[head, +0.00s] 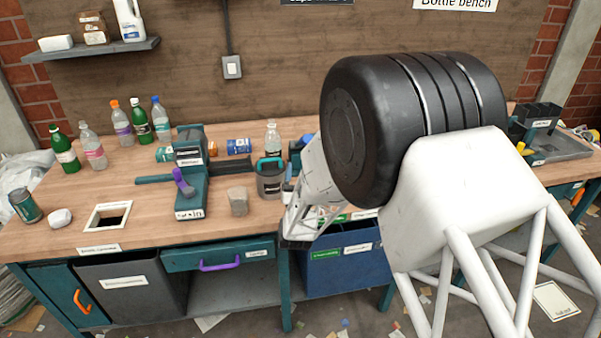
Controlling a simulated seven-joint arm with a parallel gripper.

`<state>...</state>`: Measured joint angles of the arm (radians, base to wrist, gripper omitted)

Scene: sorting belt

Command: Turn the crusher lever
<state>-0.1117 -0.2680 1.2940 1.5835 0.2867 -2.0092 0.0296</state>
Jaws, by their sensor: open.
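The crusher (190,157) is a teal machine standing on the wooden bench at the left-middle of the head view. A purple lever (183,183) sits tilted on its front. A teal bar (154,180) sticks out to the left of the machine. I see no can clearly inside it. My gripper (296,243) hangs at the bench's front edge, to the right of the crusher and well apart from it. It is open, and nothing shows between its fingers. My arm hides part of the bench behind it.
Bottles (137,122) stand at the back left. A grey cup (238,201), a grey bin with a teal handle (270,178) and a clear bottle (272,138) stand right of the crusher. A square chute (92,219) lies left. A blue crate (340,277) sits below.

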